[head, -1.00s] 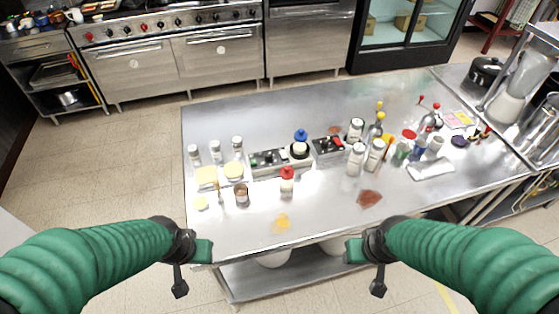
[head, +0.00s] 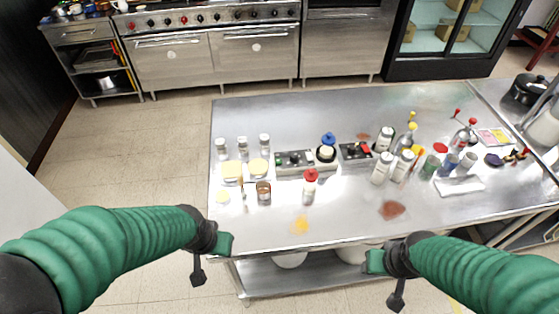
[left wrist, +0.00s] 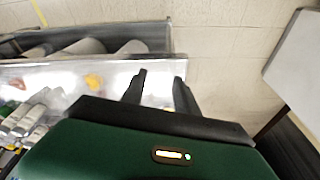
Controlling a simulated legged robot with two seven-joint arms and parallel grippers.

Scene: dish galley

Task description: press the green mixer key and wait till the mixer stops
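The middle of the steel table holds a low control box with a green key (head: 294,159). Beside it on the right is a small black and white device with a blue top (head: 327,149), perhaps the mixer; I cannot tell whether it runs. A second dark box with a red key (head: 356,151) stands to its right. My left gripper (head: 197,277) hangs pointing down off the table's front left edge. In the left wrist view its two fingers (left wrist: 160,88) are apart with nothing between. My right gripper (head: 397,298) hangs before the front edge; its fingers are too small to judge.
A red-capped bottle (head: 309,188) and a brown jar (head: 263,191) stand in front of the green-key box. Several shakers (head: 243,146) and sponges (head: 232,170) are at left, bottles (head: 381,168) at right. The table's front left corner (head: 250,230) is clear. A lower shelf (head: 310,275) lies beneath.

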